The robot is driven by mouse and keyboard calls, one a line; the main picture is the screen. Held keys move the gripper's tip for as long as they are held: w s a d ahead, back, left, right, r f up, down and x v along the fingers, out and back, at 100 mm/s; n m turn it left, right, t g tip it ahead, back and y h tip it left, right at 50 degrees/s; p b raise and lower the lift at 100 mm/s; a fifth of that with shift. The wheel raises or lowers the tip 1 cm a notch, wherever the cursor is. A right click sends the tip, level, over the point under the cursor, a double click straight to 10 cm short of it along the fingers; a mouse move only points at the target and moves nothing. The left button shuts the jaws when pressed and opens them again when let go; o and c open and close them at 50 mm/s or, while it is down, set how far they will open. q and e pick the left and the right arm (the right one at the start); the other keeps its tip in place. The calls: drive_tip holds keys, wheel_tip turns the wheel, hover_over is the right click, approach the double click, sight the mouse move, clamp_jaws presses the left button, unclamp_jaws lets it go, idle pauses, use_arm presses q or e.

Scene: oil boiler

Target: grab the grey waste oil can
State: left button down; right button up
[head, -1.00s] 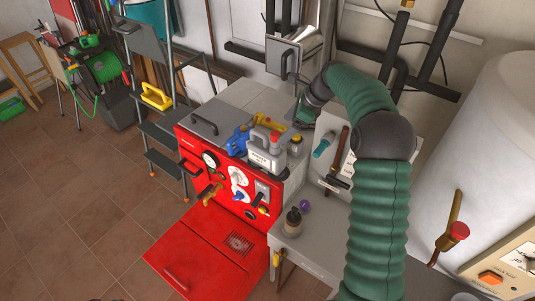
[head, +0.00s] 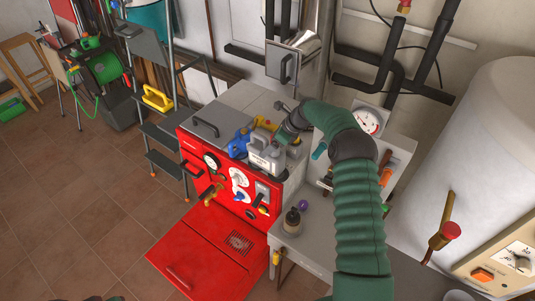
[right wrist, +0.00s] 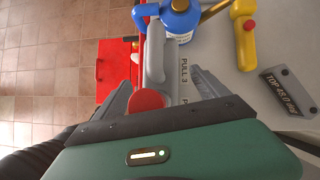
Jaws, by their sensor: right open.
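The grey waste oil can (head: 265,154) stands upright on top of the red boiler (head: 222,200), with a pale label on its front. My right gripper (head: 281,137) is above and close behind the can's right side in the head view, its tips partly hard to make out. In the right wrist view my right gripper (right wrist: 160,93) is open, its two grey fingers apart. A grey handle-like part of the can (right wrist: 154,50) and a red round cap (right wrist: 147,100) lie between and just beyond the fingers. I cannot tell whether they touch.
A blue can (head: 238,143) stands close to the left of the grey can, and a yellow bottle (right wrist: 243,30) is near it. A dark bottle (head: 292,221) stands on the grey bench at the right. A white tank (head: 490,150) rises at far right.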

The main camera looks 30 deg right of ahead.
drive_tip(key=shift+w+a+f, duration=0.4)
drive_tip(key=shift+a+f, duration=0.05)
drive_tip(key=shift+s+d, duration=0.1)
drive_tip(key=shift+d, duration=0.15)
drive_tip(key=c, duration=1.1)
drive_tip(key=shift+a, duration=0.1)
clamp_jaws()
